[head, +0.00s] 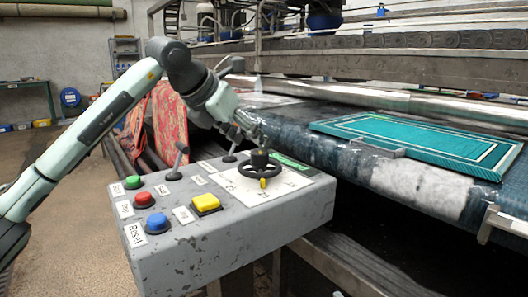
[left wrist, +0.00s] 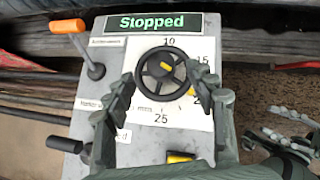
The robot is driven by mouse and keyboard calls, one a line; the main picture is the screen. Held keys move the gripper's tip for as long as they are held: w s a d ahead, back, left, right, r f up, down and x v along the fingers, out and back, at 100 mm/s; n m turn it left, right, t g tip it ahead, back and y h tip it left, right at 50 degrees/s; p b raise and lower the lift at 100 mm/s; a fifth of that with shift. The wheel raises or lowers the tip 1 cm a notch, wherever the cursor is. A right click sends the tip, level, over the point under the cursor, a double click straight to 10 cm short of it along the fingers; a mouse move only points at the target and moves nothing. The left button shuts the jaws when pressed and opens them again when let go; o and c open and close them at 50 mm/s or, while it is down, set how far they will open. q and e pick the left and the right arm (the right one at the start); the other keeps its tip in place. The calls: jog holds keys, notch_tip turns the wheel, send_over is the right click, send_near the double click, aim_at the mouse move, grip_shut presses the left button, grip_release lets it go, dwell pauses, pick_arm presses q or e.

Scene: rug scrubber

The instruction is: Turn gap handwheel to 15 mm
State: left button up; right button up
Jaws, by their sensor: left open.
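The black gap handwheel (head: 264,170) stands on the white dial plate of the grey control box. In the left wrist view the handwheel (left wrist: 148,84) shows from above, with a yellow mark at its centre and another at its lower right rim, near a partly hidden number starting with 2. The dial (left wrist: 150,121) reads 10 at the top, 15 at upper right, 25 at the bottom. My left gripper (left wrist: 160,86) is open, its fingers on either side of the wheel; contact cannot be told. A grey jointed part at the right edge looks like my right gripper (left wrist: 291,140); its jaws are unclear.
A green display (left wrist: 152,23) reads "Stopped". A lever with an orange grip (left wrist: 68,27) stands left of it. Green, red, blue and yellow buttons (head: 206,203) sit on the box. A teal rug (head: 415,143) lies on the machine bed behind.

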aim_at(259, 151)
pick_arm(q)
jog(key=x, duration=0.6)
jog(key=shift+d+f, duration=0.1)
pick_arm(e)
jog(key=shift+a+r, duration=0.1)
jog(key=shift+r, duration=0.1)
pick_arm(q)
jog(key=shift+c, duration=0.5)
